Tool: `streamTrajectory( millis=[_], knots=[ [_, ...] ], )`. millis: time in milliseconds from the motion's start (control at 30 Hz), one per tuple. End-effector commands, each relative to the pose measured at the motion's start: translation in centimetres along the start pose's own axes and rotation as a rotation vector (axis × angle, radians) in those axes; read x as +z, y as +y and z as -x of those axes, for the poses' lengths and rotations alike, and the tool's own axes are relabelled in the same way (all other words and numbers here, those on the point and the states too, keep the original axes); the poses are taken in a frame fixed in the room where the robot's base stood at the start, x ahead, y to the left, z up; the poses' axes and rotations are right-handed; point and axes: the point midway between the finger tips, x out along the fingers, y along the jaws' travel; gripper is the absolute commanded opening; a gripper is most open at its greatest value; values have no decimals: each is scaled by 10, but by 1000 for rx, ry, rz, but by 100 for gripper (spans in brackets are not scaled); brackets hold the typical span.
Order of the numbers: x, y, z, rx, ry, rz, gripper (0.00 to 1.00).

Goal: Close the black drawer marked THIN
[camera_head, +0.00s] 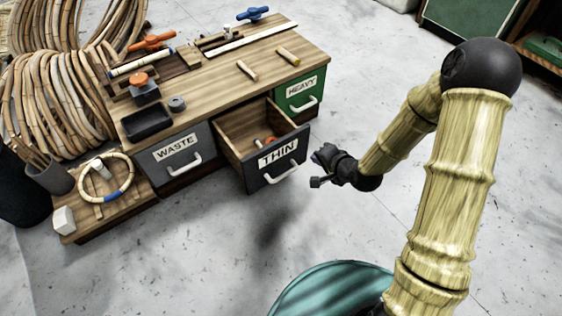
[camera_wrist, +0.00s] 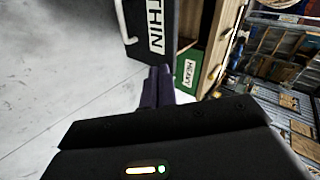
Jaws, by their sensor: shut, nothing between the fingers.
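The black drawer marked THIN (camera_head: 277,160) is pulled well out of the wooden workbench (camera_head: 224,84), between the drawers marked WASTE and HEAVY. Its wooden inside shows, with a small orange-tipped item in it. A pale handle (camera_head: 282,172) is on its front. My gripper (camera_head: 317,170) is shut and empty, just right of the drawer front and apart from it in the head view. In the wrist view, the dark fingers (camera_wrist: 157,86) point toward the THIN drawer front (camera_wrist: 150,28), near its label end. Any contact there cannot be told.
The grey WASTE drawer (camera_head: 176,155) and green HEAVY drawer (camera_head: 301,92) look shut. Tools and a black tray (camera_head: 146,123) lie on the bench top. Rattan coils (camera_head: 55,98) stand at left. A teal round thing (camera_head: 333,289) is at the bottom. The floor before the drawers is clear.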

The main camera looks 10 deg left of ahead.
Motion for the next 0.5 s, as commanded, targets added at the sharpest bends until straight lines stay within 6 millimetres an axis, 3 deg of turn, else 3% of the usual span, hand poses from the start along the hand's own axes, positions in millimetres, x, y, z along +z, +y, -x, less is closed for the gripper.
streamTrajectory(
  millis=[33,133,500],
  knots=[
    [11,16,-24,-42,-12,-52,0],
    [22,19,-42,-114,-27,-137,0],
    [28,14,-49,-169,-36,-200,0]
  ],
)
